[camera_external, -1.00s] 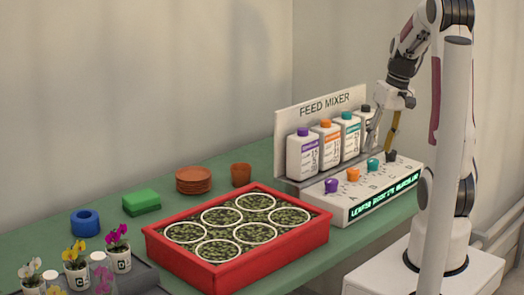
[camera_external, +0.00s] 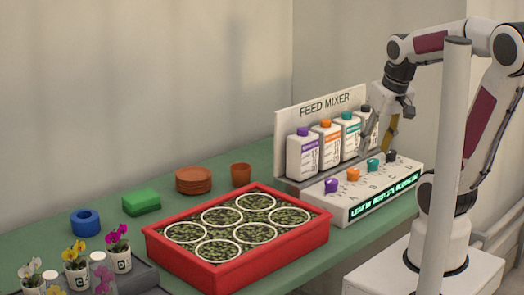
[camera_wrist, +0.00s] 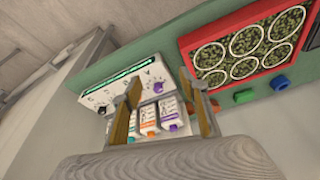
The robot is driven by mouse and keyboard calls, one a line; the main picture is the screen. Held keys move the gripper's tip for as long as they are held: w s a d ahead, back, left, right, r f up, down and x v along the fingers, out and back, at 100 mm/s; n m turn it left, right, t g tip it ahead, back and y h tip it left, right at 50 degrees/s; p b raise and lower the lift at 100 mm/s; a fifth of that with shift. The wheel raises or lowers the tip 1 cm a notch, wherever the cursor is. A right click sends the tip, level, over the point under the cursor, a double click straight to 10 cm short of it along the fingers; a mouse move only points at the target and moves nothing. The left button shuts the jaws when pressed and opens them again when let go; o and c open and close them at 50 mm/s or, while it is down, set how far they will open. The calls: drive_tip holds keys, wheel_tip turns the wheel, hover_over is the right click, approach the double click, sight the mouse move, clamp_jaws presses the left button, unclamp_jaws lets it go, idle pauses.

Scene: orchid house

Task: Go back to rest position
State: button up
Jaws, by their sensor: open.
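My gripper (camera_external: 377,149) is open and empty in the external view. It hangs from my bent arm, above the right part of the feed mixer (camera_external: 352,203) and in front of the bottles at that end. In the wrist view my gripper's two fingers (camera_wrist: 163,110) stand apart with nothing held between them. Behind them show the mixer's panel (camera_wrist: 135,78) and the bottles. The darkest-capped bottle is partly hidden by my gripper in the external view.
Purple, orange, teal and black knobs line the mixer. A red tray (camera_external: 238,281) with several white rings stands left of it. A pale post (camera_external: 450,160) crosses my arm.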

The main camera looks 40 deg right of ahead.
drive_tip(key=s+a+r+n+t, duration=0.2)
drive_tip(key=a+r+n, duration=0.1)
drive_tip(key=a, duration=0.2)
drive_tip(key=shift+a+y, duration=0.3)
drive_tip(key=shift+a, duration=0.05)
drive_tip(key=shift+s, duration=0.1)
idle(1.3)
